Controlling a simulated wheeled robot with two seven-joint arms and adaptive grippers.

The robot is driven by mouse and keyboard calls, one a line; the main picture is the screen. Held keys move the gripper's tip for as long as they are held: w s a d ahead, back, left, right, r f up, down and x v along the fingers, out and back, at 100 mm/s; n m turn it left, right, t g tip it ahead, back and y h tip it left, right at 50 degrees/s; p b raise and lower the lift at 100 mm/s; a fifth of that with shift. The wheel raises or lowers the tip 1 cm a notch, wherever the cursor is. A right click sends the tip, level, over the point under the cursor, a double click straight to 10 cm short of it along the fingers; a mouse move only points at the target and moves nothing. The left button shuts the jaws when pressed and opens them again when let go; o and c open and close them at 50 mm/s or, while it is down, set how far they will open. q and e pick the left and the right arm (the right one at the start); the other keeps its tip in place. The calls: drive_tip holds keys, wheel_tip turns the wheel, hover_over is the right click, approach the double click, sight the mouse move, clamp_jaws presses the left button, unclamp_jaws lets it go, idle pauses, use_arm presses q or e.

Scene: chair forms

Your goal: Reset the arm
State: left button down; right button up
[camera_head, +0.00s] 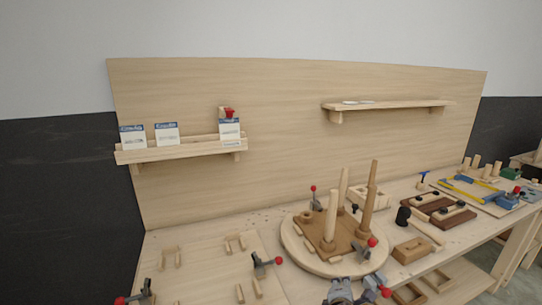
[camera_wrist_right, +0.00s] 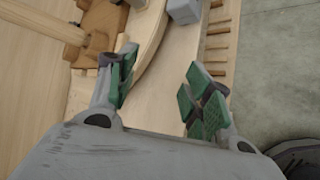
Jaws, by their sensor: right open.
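My right gripper (camera_head: 340,291) shows in part at the bottom edge of the head view, in front of the round board. In the right wrist view my right gripper (camera_wrist_right: 160,92) is open, its green-padded fingers apart with nothing between them. The curved board edge (camera_wrist_right: 152,42) and part of a leg (camera_wrist_right: 40,23) show at the upper left of the wrist view. My left gripper is not in view.
Red-knobbed clamps stand around the board, one (camera_head: 382,289) close to my right gripper. A brown block (camera_head: 411,250) and a black-headed mallet (camera_head: 404,216) lie to the right. A left shelf (camera_head: 190,148) holds cards; a right shelf (camera_head: 390,106) is nearly bare.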

drive_tip(key=s+d+f+m+g+y, duration=0.1)
drive_tip(key=s+f+m+g+y, duration=0.3)
drive_tip(key=s+m, duration=0.5)
drive_tip(key=s+f+m+g+y, duration=0.15)
drive_tip(key=s+f+m, duration=0.45)
drive_tip(key=s, duration=0.6)
wheel_tip(320, 180, down, 32)
drive_tip(key=s+g, duration=0.2)
drive_tip(key=s+d+f, duration=0.2)
drive_tip(key=s+f, duration=0.8)
drive_tip(key=s, duration=0.1)
drive_tip(key=s+d+f+g, duration=0.1)
drive_tip(key=s+d+f, duration=0.1)
drive_tip(key=s+f, duration=0.8)
drive_tip(key=shift+s+f+m+h, duration=0.15)
drive_tip(key=shift+s+m+h, duration=0.2)
drive_tip(key=shift+s, duration=0.35)
